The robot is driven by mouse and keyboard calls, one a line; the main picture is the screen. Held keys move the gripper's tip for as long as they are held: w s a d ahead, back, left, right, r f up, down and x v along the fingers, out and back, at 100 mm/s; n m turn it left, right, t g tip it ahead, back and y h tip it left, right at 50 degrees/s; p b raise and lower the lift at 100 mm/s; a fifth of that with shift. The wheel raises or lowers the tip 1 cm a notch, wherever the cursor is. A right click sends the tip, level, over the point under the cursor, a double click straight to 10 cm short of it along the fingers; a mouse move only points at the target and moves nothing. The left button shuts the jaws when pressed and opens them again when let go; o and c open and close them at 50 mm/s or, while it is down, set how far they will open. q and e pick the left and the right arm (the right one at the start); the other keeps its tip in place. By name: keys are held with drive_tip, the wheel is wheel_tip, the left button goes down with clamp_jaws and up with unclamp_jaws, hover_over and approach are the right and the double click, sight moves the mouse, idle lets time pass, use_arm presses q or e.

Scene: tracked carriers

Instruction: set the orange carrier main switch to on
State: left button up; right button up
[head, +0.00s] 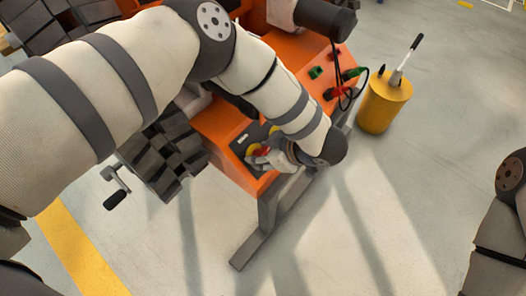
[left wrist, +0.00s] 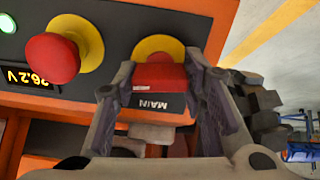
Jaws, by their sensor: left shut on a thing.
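The orange carrier (head: 213,123) fills the middle of the head view, with a dark control panel on its end. In the left wrist view, the main switch (left wrist: 160,76) is a red handle on a yellow disc beside a label reading MAIN. My left gripper (left wrist: 161,88) is shut on the red handle, one finger on each side. In the head view my left gripper (head: 266,157) is at the panel and partly covers it. I cannot tell the switch's on or off marks. My right gripper is not in view; only part of my right arm shows.
A red mushroom button (left wrist: 54,58) on a yellow disc, a lit green lamp (left wrist: 7,23) and a voltage display (left wrist: 30,77) share the panel. A yellow drum (head: 384,105) stands right of the carrier. A crank handle (head: 115,196) sticks out near the dark track (head: 165,165). Floor in front is clear.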

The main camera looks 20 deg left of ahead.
use_arm(q)
drive_tip(key=shift+m, duration=0.9)
drive_tip(key=o, duration=1.2)
drive_tip(key=shift+c, duration=0.2)
drive_tip(key=v, duration=1.2)
